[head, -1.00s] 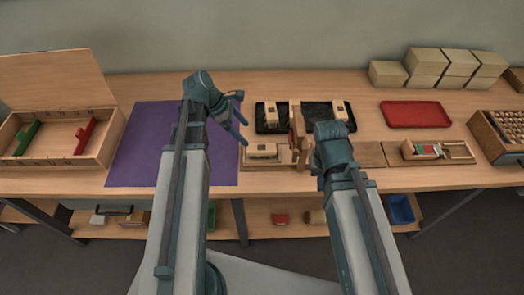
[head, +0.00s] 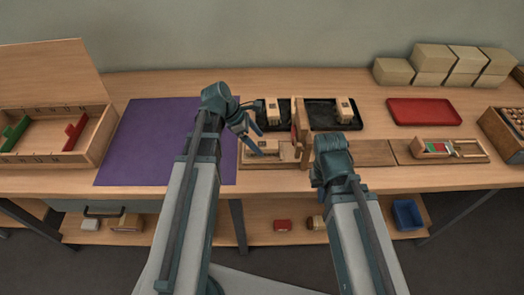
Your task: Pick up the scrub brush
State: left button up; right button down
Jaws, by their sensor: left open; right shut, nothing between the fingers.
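A pale wooden block (head: 270,147), which looks like the scrub brush, sits in a wooden fixture (head: 285,163) at the table's middle. Its bristles cannot be made out. My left gripper (head: 257,140) is open, with its fingers pointing down at the block's left part; whether they touch it I cannot tell. Two similar blocks lie on black trays behind, a left one (head: 272,112) and a right one (head: 344,110). My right gripper (head: 325,185) is shut and empty right of the fixture, its fingers mostly hidden behind its wrist.
A wooden upright (head: 300,125) stands at the fixture's right side. A purple mat (head: 150,140) lies clear on the left, beside an open wooden box (head: 50,155). A red tray (head: 424,112) is empty at the right. Stacked blocks (head: 434,58) stand at the back right.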

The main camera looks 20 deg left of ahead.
aim_at(261, 144)
pick_arm(q)
jog(key=shift+b+x, duration=0.95)
jog(key=shift+x, duration=0.65)
pick_arm(e)
jog(key=shift+f, duration=1.45)
pick_arm(q)
jog(key=shift+w+f, duration=0.1)
jog(key=shift+f, duration=0.05)
pick_arm(e)
jog(key=shift+f, duration=0.1)
pick_arm(q)
grip_shut()
